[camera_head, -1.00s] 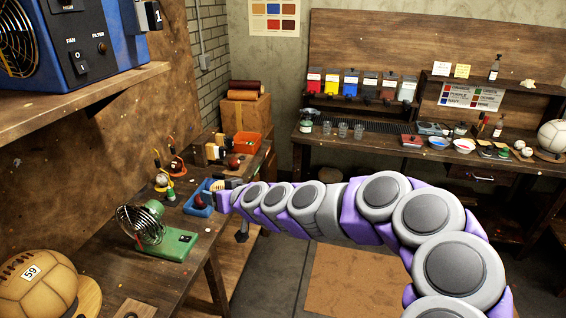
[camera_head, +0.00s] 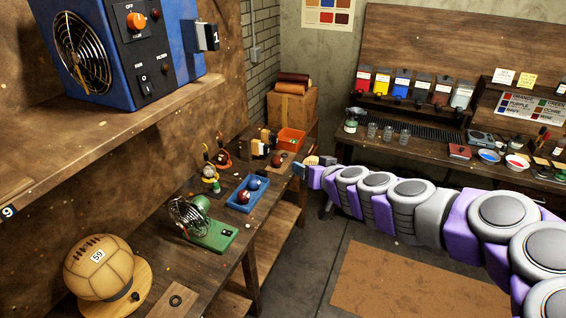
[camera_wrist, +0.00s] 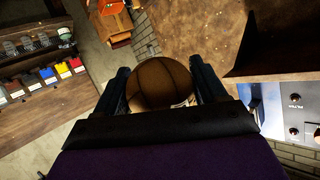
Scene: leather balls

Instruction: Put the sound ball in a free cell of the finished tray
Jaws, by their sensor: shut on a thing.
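My gripper (camera_wrist: 161,75) is shut on a brown leather ball (camera_wrist: 160,84), seen between its two dark fingers in the wrist view. A panel seam and a small pale mark show on the ball; its lower part is hidden by the gripper. In the head view my gripper (camera_head: 312,163) is in the air off the right edge of the left bench, right of the blue tray. I cannot tell which tray is the finished one.
The left bench also bears a green device with a wire cage (camera_head: 212,234), an orange bin (camera_head: 291,138) and a large tan ball marked 59 (camera_head: 98,266). A blue fan box (camera_head: 125,50) stands on the shelf above. A paint bench (camera_head: 430,150) stands at the back right.

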